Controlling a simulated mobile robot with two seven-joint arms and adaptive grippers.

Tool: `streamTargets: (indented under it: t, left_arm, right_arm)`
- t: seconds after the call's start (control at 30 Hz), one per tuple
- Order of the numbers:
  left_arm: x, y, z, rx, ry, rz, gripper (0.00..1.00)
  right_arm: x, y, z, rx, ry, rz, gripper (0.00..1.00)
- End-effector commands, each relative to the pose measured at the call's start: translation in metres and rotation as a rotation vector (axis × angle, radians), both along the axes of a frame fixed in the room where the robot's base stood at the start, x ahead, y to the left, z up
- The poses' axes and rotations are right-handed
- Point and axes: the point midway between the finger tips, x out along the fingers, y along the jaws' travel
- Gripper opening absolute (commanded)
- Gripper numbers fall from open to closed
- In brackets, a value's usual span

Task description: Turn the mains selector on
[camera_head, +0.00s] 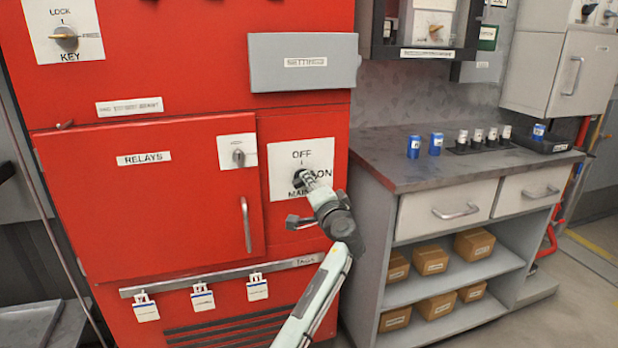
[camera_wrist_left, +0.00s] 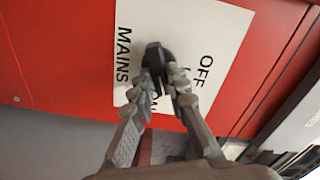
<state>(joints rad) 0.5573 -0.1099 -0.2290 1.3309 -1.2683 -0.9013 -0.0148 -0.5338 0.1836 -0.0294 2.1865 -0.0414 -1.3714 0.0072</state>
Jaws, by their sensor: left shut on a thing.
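The mains selector (camera_wrist_left: 155,58) is a dark knob on a white plate (camera_head: 285,152) marked OFF, ON and MAINS, on the front of the red cabinet. In the head view my left gripper (camera_head: 305,180) is at the plate and hides most of the knob. In the left wrist view the fingers of my left gripper (camera_wrist_left: 168,92) are on both sides of the knob, shut on it. The fingers cover part of the ON lettering. The knob's exact pointing direction is hard to tell. My right gripper does not show.
A RELAYS door (camera_head: 150,195) with a handle is left of the plate. A grey SETTINGS box (camera_head: 305,75) juts out above it. A rail (camera_head: 220,276) with several hanging tags runs below. A grey workbench (camera_head: 400,170) with blue cans and cardboard boxes stands at right.

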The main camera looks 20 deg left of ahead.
Motion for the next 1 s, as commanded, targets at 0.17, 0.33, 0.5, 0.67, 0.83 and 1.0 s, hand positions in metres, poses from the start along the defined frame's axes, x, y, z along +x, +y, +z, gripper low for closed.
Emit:
streamTargets:
  t: [0.17, 0.33, 0.5, 0.67, 0.83, 1.0]
  left_arm:
    - [0.000, -0.001, 0.001, 0.124, 0.085, 0.000, 0.00]
    - [0.000, -0.001, 0.000, 0.219, 0.149, -0.001, 0.00]
    - [0.000, -0.001, -0.001, 0.285, 0.192, -0.001, 0.00]
    - [0.000, -0.001, -0.002, 0.321, 0.216, -0.002, 0.00]
    - [0.000, -0.001, -0.003, 0.337, 0.227, -0.002, 0.00]
    - [0.000, -0.002, -0.003, 0.338, 0.228, -0.002, 0.00]
  right_arm:
    - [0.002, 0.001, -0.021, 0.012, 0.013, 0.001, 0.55]
    - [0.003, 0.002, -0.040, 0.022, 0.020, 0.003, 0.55]
    - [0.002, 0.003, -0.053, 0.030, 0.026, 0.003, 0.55]
    - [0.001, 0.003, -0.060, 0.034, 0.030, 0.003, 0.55]
    - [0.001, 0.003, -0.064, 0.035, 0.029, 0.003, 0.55]
    - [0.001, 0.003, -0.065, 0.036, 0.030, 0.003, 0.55]
